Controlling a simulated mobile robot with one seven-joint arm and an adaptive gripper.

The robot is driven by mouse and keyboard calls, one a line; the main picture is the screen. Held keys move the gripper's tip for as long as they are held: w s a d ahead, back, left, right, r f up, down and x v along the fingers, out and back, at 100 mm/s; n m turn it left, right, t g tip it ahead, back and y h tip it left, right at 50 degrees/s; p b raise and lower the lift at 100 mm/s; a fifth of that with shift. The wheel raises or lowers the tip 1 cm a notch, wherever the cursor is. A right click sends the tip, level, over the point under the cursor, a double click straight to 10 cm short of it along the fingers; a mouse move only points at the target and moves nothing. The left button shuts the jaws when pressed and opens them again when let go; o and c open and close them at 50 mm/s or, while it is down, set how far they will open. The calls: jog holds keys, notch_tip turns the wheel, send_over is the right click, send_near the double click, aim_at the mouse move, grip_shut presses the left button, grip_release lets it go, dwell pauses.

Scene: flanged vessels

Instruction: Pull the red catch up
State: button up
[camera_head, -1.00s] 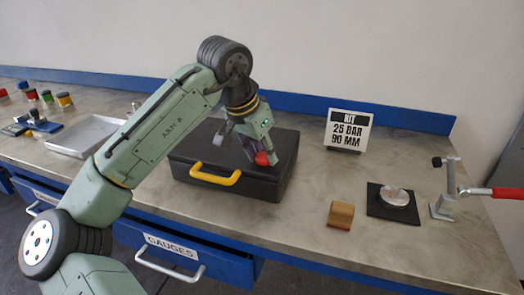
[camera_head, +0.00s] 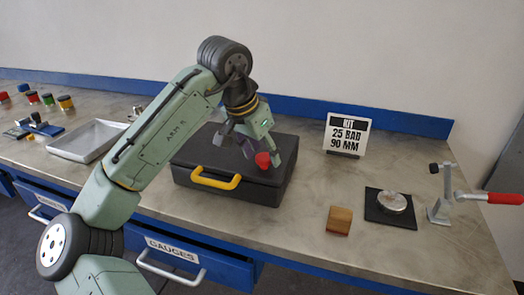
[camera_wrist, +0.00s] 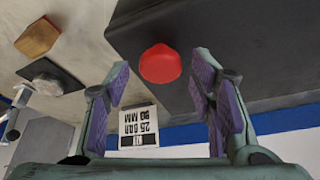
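The red catch (camera_head: 262,160) sits on the front right part of the dark case (camera_head: 195,156), which is closed on the bench. In the wrist view the catch (camera_wrist: 160,65) is a rounded red knob at the edge of the dark case (camera_wrist: 215,25). My gripper (camera_head: 250,150) is over the right part of the case, pointing down, its fingers spread. In the wrist view my gripper (camera_wrist: 162,66) is open, with purple pads on either side of the catch. Gaps show between catch and pads. The catch's base is hidden.
A yellow handle (camera_head: 215,182) is on the case front. To the right are a sign (camera_head: 346,135), a wooden block (camera_head: 339,220), a metal disc (camera_head: 392,201) on a black pad and a red-handled clamp (camera_head: 445,200). A metal tray (camera_head: 90,140) lies left. Bench surface is clear behind the block.

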jog(key=shift+r, duration=0.1)
jog(key=v, duration=1.1)
jog(key=shift+s+r, duration=0.15)
jog(key=shift+r, duration=0.2)
jog(key=shift+a, duration=0.1)
